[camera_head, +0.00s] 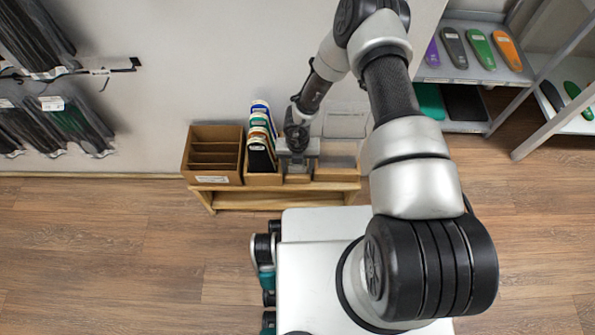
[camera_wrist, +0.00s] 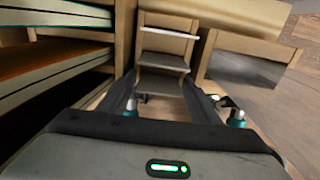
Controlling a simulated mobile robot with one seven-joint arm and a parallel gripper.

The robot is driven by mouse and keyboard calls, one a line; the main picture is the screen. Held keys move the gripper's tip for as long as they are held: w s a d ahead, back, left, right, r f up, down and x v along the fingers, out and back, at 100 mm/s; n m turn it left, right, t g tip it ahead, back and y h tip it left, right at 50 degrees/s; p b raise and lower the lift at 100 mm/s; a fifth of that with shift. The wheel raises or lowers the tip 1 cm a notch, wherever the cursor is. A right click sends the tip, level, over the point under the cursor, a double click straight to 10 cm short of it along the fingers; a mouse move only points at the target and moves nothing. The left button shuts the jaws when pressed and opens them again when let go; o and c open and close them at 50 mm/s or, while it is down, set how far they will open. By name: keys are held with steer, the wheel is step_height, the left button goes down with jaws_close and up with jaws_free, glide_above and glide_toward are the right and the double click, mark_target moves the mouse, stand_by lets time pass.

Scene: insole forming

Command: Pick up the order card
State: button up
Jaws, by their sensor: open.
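My gripper (camera_head: 298,160) points down over the middle section of a low wooden rack (camera_head: 337,174), just right of a row of upright packs. In the wrist view my gripper (camera_wrist: 172,95) is open, its two dark fingers apart on either side of a narrow wooden section. Thin pale-edged pieces (camera_wrist: 163,62) cross that section between the fingers; I cannot tell whether one is the order card. Nothing is visibly gripped. In the head view my arm and gripper hide this part of the rack, and no order card can be made out.
Upright packs with coloured tops (camera_head: 261,138) stand close left of my gripper. A brown divided box (camera_head: 214,154) is further left on the wooden bench (camera_head: 250,201). A wall is behind. Shelves with coloured insoles (camera_head: 468,70) stand at right. Floor (camera_head: 120,240) at left is clear.

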steer(key=c, duration=0.8)
steer(key=shift+r, duration=0.1)
step_height(320, 180, up, 10)
steer(key=p, duration=0.3)
